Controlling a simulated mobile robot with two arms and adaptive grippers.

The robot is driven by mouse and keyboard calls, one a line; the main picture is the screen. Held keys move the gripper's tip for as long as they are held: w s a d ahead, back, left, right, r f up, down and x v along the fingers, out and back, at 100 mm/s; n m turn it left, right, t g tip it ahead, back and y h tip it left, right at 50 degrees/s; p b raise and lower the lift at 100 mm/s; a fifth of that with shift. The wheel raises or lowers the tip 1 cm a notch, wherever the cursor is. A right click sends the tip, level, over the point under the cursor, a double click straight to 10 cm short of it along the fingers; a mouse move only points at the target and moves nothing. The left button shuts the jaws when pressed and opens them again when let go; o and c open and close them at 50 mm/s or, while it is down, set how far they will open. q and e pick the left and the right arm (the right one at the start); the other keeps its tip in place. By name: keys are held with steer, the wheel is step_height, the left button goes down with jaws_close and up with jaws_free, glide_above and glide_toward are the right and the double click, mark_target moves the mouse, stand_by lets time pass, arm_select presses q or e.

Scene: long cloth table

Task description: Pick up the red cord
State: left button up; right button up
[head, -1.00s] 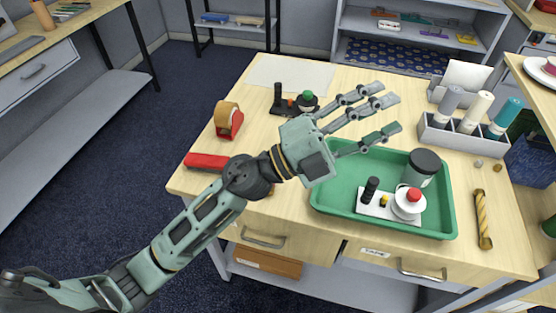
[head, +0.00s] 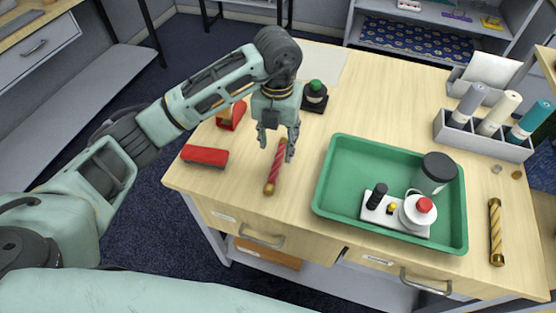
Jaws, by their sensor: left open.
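The red cord (head: 275,170) is a short red twisted roll with gold-coloured ends, lying on the wooden table left of the green tray. My left gripper (head: 277,150) points down over the cord's upper part with its fingers apart on either side of it. I cannot tell whether the fingers touch the cord. The cord's far end is partly hidden by the gripper. My right gripper is not in view.
A green tray (head: 330,190) with a dark-lidded jar and a white stand is to the right. A red stapler-like object (head: 204,155) and a tape dispenser (head: 231,116) are to the left. A gold cord (head: 496,232) lies at far right. The front table edge is close.

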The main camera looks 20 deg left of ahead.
mark_target(277, 161)
arm_select(q)
step_height(277, 161, down, 7)
steer(key=p, duration=0.2)
steer(key=shift+s+r+p, duration=0.15)
steer(key=shift+r+p, duration=0.05)
steer(key=shift+p, duration=0.1)
steer(key=shift+f, duration=0.35)
steer(key=shift+c, duration=0.2)
jaws_close()
